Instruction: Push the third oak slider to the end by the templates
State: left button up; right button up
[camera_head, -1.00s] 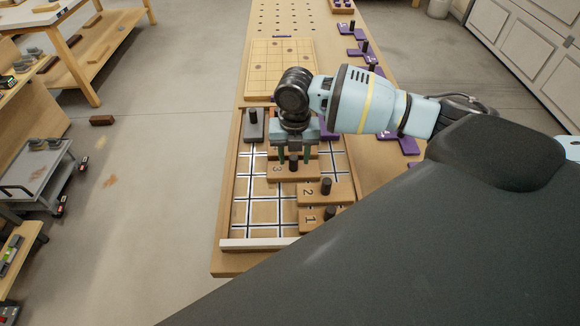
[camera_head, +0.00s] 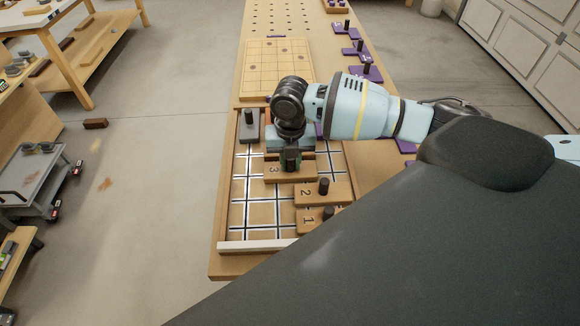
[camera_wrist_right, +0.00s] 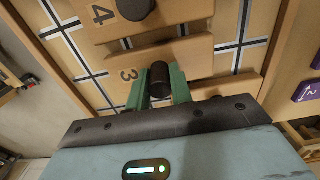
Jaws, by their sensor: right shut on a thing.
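The third oak slider (camera_head: 305,172), marked 3, lies in the gridded tray (camera_head: 230,222), roughly mid-tray. In the head view my right gripper (camera_head: 291,165) is down over it, shut on its dark peg. In the right wrist view the green fingers of my right gripper (camera_wrist_right: 160,87) stand on both sides of the black peg (camera_wrist_right: 160,72) of slider 3 (camera_wrist_right: 127,88). Slider 4 (camera_wrist_right: 180,28) lies just beyond it. The slider marked 2 (camera_head: 335,194) and the slider marked 1 (camera_head: 310,228) sit nearer, toward the right wall. My left gripper is out of view.
A grey block with a dark peg (camera_head: 249,130) sits at the tray's far left corner. A board with a grid (camera_head: 255,80) lies beyond the tray. Purple pieces with pegs (camera_head: 367,73) line the bench's right side. Grid cells left of the sliders are bare.

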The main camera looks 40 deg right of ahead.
jog(key=shift+s+d+p, duration=0.2)
jog(key=shift+s+d, duration=0.15)
jog(key=shift+d, duration=0.2)
jog(key=shift+s+d+p, duration=0.2)
jog(key=shift+s+d, duration=0.15)
jog(key=shift+d, duration=0.2)
jog(key=shift+s+d+p, duration=0.15)
jog(key=shift+s+d, duration=0.3)
jog(key=shift+d, duration=0.25)
jog(key=shift+s+d+p, duration=0.2)
jog(key=shift+s+d, duration=0.2)
jog(key=shift+d, duration=0.3)
jog(key=shift+s+d+p, duration=0.15)
jog(key=shift+s+d, duration=0.3)
jog(key=shift+d, duration=0.25)
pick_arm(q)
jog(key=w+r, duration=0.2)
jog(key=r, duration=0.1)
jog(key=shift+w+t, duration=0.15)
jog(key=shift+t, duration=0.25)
pick_arm(e)
jog(key=o, duration=0.8)
jog(key=shift+c, duration=0.2)
